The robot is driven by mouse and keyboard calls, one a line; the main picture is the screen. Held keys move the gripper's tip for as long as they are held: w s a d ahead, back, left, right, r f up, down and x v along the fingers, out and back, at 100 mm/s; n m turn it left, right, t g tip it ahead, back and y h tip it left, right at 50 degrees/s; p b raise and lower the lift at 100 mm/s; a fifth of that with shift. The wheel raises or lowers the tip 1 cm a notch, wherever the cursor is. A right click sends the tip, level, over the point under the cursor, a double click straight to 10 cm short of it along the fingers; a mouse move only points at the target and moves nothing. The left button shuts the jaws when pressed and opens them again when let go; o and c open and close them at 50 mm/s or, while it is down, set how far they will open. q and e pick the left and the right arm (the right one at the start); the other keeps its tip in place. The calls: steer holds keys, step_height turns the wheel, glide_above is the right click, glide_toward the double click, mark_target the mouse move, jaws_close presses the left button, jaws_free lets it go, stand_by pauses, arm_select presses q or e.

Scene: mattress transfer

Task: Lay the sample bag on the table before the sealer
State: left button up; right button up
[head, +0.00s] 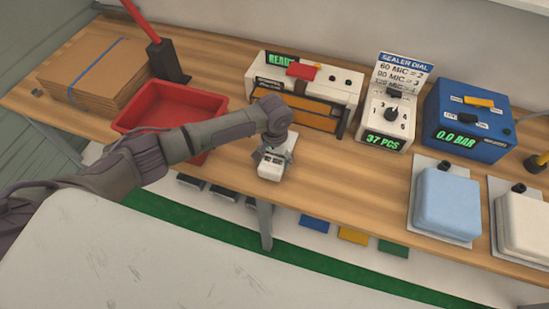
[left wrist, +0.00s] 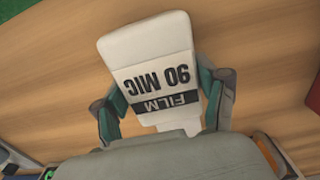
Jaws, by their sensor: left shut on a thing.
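The sample bag (head: 269,171) is a small white pad in front of the sealer, near the table's front edge. In the left wrist view the bag (left wrist: 150,47) carries the dark print "FILM 90 MIC". My left gripper (head: 273,156) reaches down over the table and is shut on the bag. In the left wrist view its two fingers (left wrist: 163,103) sit on either side of the bag. I cannot tell whether the bag touches the table. The sealer (head: 345,82) is cream and orange with a red handle and a green "READY" display. My right gripper is not in view.
A red tray (head: 205,100) and stacked cardboard (head: 95,75) are on the left. The sealer dial box (head: 387,117), a blue pressure unit (head: 468,120) and pale pads (head: 447,203) stand on the right. The table (head: 340,178) is bare right of my gripper.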

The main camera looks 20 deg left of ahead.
arm_select(q)
steer(key=shift+f+b, duration=0.3)
steer(key=shift+f, duration=0.45)
steer(key=o, duration=1.3)
